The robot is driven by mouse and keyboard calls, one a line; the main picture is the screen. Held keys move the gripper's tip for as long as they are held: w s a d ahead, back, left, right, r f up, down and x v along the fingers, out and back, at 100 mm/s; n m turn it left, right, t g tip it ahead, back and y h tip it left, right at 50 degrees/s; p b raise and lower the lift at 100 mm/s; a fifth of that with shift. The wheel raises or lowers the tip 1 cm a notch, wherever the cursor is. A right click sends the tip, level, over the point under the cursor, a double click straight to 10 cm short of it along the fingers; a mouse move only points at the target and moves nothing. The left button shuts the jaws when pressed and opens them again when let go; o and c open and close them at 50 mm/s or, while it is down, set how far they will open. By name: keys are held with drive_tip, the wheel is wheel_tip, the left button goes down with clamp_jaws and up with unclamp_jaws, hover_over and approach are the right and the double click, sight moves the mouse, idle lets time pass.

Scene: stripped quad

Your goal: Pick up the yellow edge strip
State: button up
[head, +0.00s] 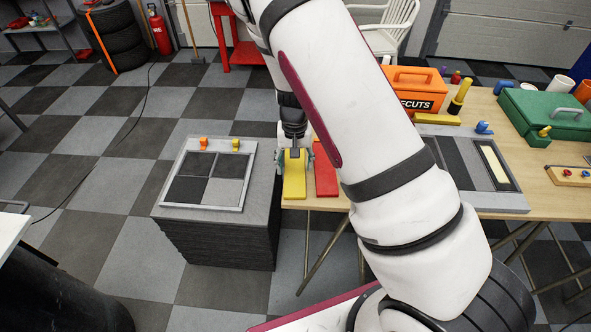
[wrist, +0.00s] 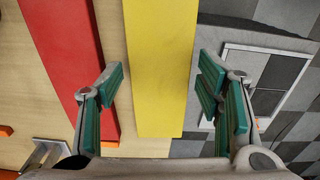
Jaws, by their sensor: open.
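The yellow edge strip (head: 294,175) lies flat at the left end of the wooden table, next to the stack of tiles. In the wrist view the yellow strip (wrist: 160,75) runs lengthwise between the open fingers. My gripper (head: 294,165) is open over the strip, with one finger on each side. In the wrist view my gripper (wrist: 168,95) has green pads that stand apart from the strip's edges, with nothing held. I cannot tell the exact height of the fingertips above the table.
A red strip (head: 325,179) lies close beside the yellow one; it also shows in the wrist view (wrist: 70,55). A tile stack (head: 215,225) with a framed panel (head: 208,177) stands to the left. An orange case (head: 412,88) and a green case (head: 545,115) sit farther right.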

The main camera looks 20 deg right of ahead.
drive_tip(key=shift+f, duration=0.3)
drive_tip(key=shift+c, duration=0.6)
drive_tip(key=c, duration=0.9)
